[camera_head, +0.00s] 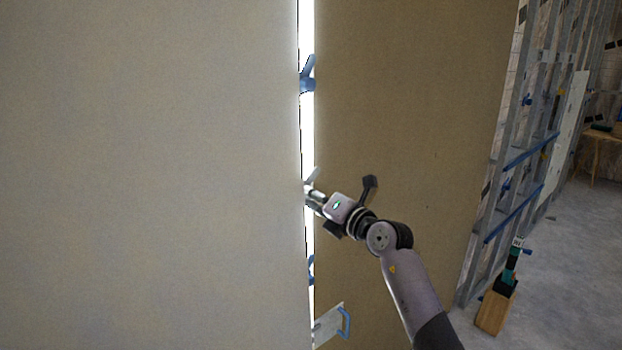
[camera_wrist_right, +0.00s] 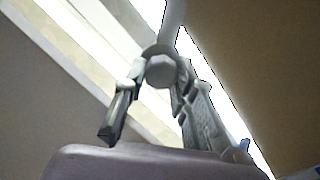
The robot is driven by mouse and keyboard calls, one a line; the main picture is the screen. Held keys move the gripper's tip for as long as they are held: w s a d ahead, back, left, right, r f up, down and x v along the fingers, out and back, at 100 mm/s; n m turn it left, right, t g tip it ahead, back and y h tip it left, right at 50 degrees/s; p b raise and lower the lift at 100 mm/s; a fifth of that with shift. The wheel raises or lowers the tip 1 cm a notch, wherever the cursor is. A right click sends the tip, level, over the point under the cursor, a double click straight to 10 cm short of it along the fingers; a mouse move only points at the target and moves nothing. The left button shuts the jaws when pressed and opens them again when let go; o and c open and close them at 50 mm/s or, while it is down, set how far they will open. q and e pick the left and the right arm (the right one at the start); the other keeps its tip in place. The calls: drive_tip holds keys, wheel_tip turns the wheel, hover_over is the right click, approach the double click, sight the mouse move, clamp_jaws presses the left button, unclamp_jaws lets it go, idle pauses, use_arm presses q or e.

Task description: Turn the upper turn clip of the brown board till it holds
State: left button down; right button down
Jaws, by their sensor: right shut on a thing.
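The brown board (camera_head: 420,110) stands upright on the right of the head view. A bright, narrow gap separates it from the pale board (camera_head: 150,170). My right gripper (camera_head: 312,196) is at this gap, shut on a grey turn clip (camera_head: 314,174), whose arm sticks up above the fingers. In the right wrist view my right gripper (camera_wrist_right: 150,105) has its fingers on either side of the clip's rounded head (camera_wrist_right: 160,70), and the clip's arm runs upward along the bright gap. A blue clip (camera_head: 308,78) sits higher on the gap. My left gripper is not in view.
Another blue clip (camera_head: 311,268) shows lower on the gap. A plate with a blue handle (camera_head: 344,322) is near the bottom. Metal studs with blue rails (camera_head: 530,150) and a wooden block with a tool (camera_head: 495,305) stand right, beside open floor.

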drive_tip(key=shift+r+m+p, duration=0.1)
drive_tip(key=shift+m+p, duration=3.7)
drive_tip(key=shift+p, duration=0.6)
drive_tip(key=c, duration=1.6)
unclamp_jaws()
drive_tip(key=shift+s+d, duration=0.1)
drive_tip(key=v, duration=1.1)
drive_tip(key=shift+s+d, duration=0.2)
drive_tip(key=shift+s, duration=0.15)
